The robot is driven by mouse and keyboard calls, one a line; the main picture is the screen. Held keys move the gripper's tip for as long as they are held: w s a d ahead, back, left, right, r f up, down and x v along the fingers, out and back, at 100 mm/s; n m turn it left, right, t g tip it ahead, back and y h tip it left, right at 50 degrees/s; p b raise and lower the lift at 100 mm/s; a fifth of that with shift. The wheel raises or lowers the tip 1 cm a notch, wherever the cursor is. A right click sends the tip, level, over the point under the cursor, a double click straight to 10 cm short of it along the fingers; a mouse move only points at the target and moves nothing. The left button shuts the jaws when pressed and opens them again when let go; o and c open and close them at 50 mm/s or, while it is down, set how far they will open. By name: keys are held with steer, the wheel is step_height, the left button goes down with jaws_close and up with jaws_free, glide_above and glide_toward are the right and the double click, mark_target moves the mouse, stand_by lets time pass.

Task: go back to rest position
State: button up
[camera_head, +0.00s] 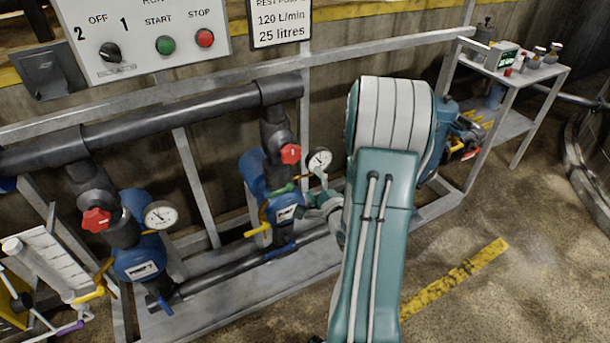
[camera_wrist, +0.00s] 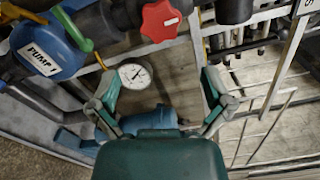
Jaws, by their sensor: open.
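My teal arm fills the middle of the head view, and my gripper (camera_head: 322,206) shows partly beside the right-hand blue pump (camera_head: 258,177), with part of it hidden behind the arm. In the wrist view my gripper (camera_wrist: 163,82) is open, its two fingers spread wide with nothing held between them. A round white gauge (camera_wrist: 134,74) appears close to the left finger, and a red valve knob (camera_wrist: 160,19) lies beyond the fingertips. A blue pump body labelled PUMP (camera_wrist: 42,52) is at the upper left. I cannot tell whether any finger touches the pipework.
A control panel (camera_head: 150,35) with a selector, green button and red button is above the pipework. Another pump (camera_head: 140,250) with a red knob and gauge stands left. A metal side table (camera_head: 518,72) is at the upper right. Floor at the right with a yellow stripe (camera_head: 455,278) is clear.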

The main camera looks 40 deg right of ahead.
steer(key=shift+s+d, duration=0.1)
steer(key=shift+d, duration=0.15)
steer(key=shift+a, duration=0.1)
